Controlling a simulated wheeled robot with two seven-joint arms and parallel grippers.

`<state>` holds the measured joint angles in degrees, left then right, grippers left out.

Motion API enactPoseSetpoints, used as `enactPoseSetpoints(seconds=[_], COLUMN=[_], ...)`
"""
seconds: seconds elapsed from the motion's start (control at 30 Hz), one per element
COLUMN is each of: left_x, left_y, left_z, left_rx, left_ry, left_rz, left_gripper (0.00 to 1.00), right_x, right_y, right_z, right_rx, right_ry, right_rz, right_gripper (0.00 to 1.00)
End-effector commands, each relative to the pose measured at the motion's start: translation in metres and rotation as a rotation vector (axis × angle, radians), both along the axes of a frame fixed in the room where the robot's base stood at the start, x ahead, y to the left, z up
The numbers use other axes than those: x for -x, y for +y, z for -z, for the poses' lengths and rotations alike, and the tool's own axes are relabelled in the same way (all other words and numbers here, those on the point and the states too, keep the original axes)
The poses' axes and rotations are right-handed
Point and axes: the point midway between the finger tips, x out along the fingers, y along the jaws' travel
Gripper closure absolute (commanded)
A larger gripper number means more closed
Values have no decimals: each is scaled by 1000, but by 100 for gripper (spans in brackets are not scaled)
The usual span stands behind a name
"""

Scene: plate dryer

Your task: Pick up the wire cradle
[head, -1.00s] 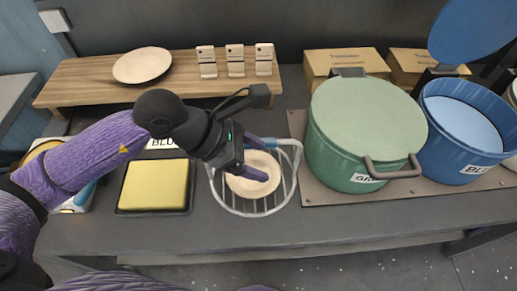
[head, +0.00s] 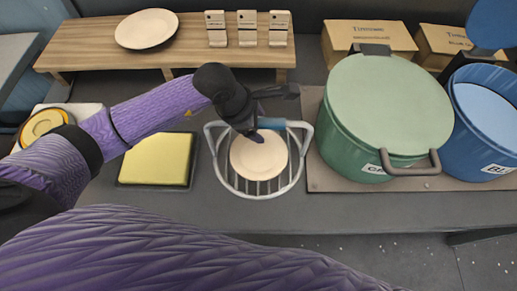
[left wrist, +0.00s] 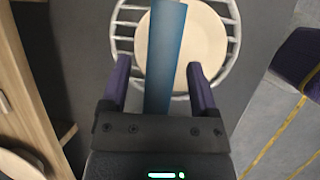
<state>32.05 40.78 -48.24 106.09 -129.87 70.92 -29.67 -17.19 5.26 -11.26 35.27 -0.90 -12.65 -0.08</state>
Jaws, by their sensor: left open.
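The wire cradle (head: 262,188) is a grey round wire basket with a blue grip bar (head: 298,124) across its top. A cream plate (head: 258,160) lies in it. My left gripper (head: 258,133) is over the back of the cradle, at the blue bar, and hides part of it. In the left wrist view, the blue bar (left wrist: 165,50) runs between the two open purple fingers (left wrist: 158,75), with a gap on each side. The cradle's wires (left wrist: 233,45) and plate (left wrist: 200,35) show beyond. I cannot tell whether the fingers touch the bar. My right gripper is out of view.
A green lidded pot (head: 385,105) stands close to the right of the cradle, with a blue pot (head: 470,130) beyond. A yellow pad in a dark tray (head: 157,160) lies to the left. A wooden shelf (head: 190,50) with a plate and white blocks is behind.

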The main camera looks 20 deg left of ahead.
Motion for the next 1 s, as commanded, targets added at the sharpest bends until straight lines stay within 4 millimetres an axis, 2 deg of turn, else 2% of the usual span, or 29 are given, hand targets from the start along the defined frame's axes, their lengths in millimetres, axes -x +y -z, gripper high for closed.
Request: enactPoseSetpoints(seconds=[0.73,0.77,1.0], left_x=[0,0,0], left_y=[0,0,0], left_z=[4,4,4], left_rx=[1,1,1], left_ry=[-1,0,0], left_rz=[-1,-1,-1], left_gripper=[23,25,76], right_x=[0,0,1], right_y=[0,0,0], right_z=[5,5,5], right_rx=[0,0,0], right_ry=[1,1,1], right_rz=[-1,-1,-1], right_gripper=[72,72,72])
